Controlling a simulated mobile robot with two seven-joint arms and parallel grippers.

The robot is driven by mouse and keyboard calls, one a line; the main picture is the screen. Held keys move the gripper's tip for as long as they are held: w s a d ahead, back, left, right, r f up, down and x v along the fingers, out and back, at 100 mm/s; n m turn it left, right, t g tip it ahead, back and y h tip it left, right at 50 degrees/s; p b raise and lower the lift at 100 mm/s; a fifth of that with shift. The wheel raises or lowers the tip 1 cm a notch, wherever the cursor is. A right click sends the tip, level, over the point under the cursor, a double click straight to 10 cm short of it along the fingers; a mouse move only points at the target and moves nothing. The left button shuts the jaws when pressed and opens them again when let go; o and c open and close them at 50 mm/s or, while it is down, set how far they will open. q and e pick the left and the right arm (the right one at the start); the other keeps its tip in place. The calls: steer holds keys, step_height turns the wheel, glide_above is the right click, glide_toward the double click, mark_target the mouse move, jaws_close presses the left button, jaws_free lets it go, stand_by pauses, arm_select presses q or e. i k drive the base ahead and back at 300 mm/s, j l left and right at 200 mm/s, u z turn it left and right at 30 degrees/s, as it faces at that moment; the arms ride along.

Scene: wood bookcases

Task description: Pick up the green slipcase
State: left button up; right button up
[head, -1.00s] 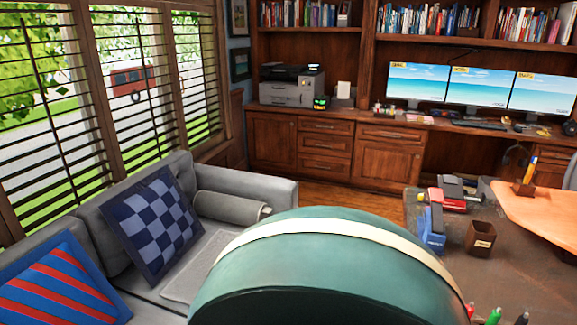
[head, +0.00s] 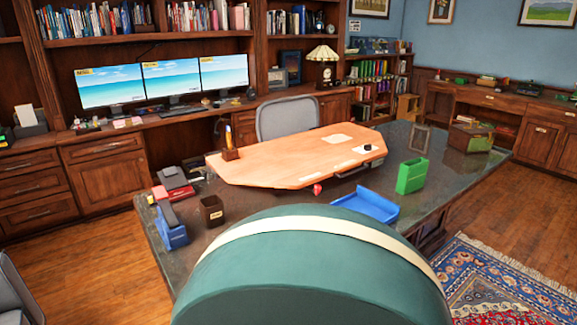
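A bright green, open-topped box that looks like the green slipcase (head: 411,175) stands on the dark desk (head: 300,197), right of the middle in the head view. It is just right of the blue tray and near the desk's front side. Neither of my grippers is in view, so their state does not show.
The blue tray (head: 366,205), a dark brown cup (head: 212,210) and a blue holder (head: 172,230) stand on the desk. A light wood top (head: 290,158) lies behind them. A patterned rug (head: 500,285) covers the floor at right.

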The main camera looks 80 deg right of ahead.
mark_target(412, 178)
steer(key=z, duration=3.45)
steer(key=i+l, duration=0.2)
steer(key=i, duration=0.2)
steer(key=i+l+z, duration=0.1)
steer(key=i, duration=0.25)
